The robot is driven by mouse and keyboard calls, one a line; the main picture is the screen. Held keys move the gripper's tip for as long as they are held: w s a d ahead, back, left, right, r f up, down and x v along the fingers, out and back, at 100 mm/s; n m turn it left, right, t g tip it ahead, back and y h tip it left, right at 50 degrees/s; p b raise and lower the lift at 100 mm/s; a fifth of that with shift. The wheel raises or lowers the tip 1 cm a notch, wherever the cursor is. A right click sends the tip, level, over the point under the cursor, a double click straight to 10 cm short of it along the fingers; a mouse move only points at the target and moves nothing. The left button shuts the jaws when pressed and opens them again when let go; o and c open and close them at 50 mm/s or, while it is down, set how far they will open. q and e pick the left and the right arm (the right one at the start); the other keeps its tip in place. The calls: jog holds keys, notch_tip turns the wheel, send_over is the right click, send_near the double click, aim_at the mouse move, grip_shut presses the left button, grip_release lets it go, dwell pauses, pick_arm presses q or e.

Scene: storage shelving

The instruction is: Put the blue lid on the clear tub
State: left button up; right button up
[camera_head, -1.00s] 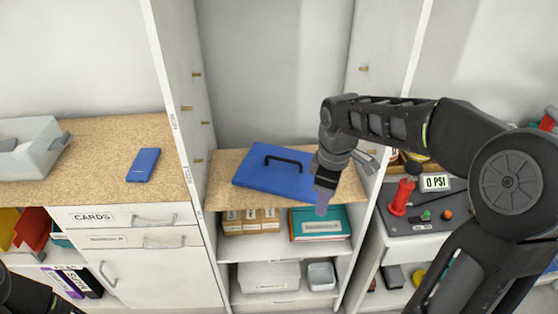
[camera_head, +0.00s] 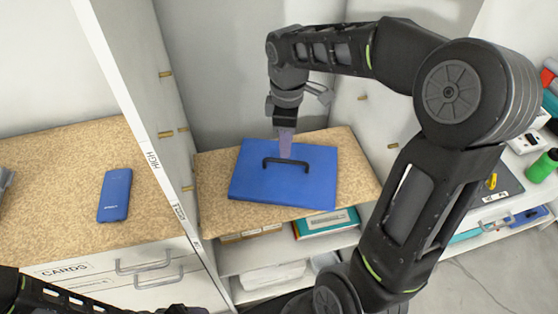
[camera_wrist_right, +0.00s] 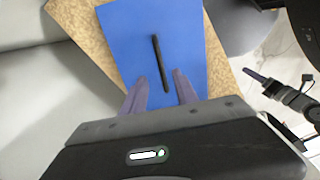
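The blue lid (camera_head: 315,187) lies flat on the cork-topped shelf, with its dark bar handle (camera_head: 300,166) up. It also shows in the right wrist view (camera_wrist_right: 125,35). My right gripper (camera_head: 285,152) points down at the handle. In the wrist view its two fingers (camera_wrist_right: 160,95) are apart, with one end of the handle (camera_wrist_right: 159,62) between or just beyond the tips; I cannot tell whether they touch it. The clear tub (camera_head: 4,178) shows only as a sliver at the left edge. A gripper at the right of the wrist view, probably my left (camera_wrist_right: 255,77), has an unclear opening.
A small blue device (camera_head: 115,195) lies on the left cork counter (camera_head: 50,185). A tall white divider panel (camera_head: 140,110) stands between counter and shelf. Bare cork (camera_head: 352,170) shows right of the lid. Folders (camera_head: 328,222) and boxes sit below.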

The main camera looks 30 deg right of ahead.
aim_at(286, 162)
jog(key=shift+s, duration=0.1)
jog(key=shift+f, duration=1.3)
jog(key=shift+a+f+p, duration=0.1)
jog(key=shift+f+p, duration=0.6)
jog(key=shift+f, duration=1.9)
grip_shut()
